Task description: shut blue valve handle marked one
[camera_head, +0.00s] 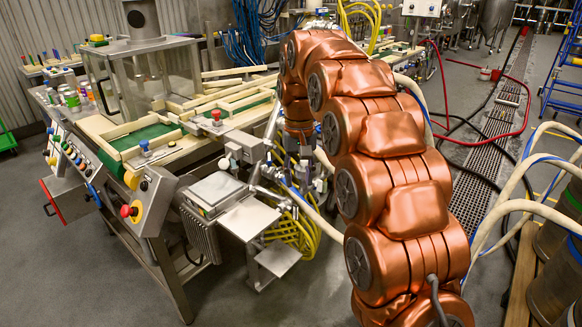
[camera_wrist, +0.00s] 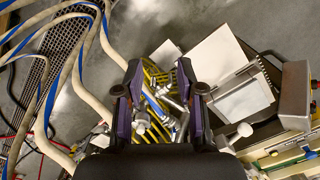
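My gripper (camera_wrist: 160,72) is open in the wrist view, its two dark purple fingers spread apart. Between and below them are metal valve fittings (camera_wrist: 142,122), yellow hoses and a pale hose with a blue stripe. Small blue parts show among these fittings, but I cannot tell which is the valve handle marked one, and no number is legible. In the head view my copper arm bends down beside the metal fittings (camera_head: 268,172) at the machine's end. My fingers cannot be made out clearly there. No contact with a handle is visible.
The machine's small metal platform (camera_head: 215,192) and control box (camera_head: 146,197) stand left of the fittings. Yellow hoses (camera_head: 297,232) hang below. Thick pale hoses (camera_wrist: 88,95) run close on the left in the wrist view. Open floor (camera_head: 90,270) lies at the front left.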

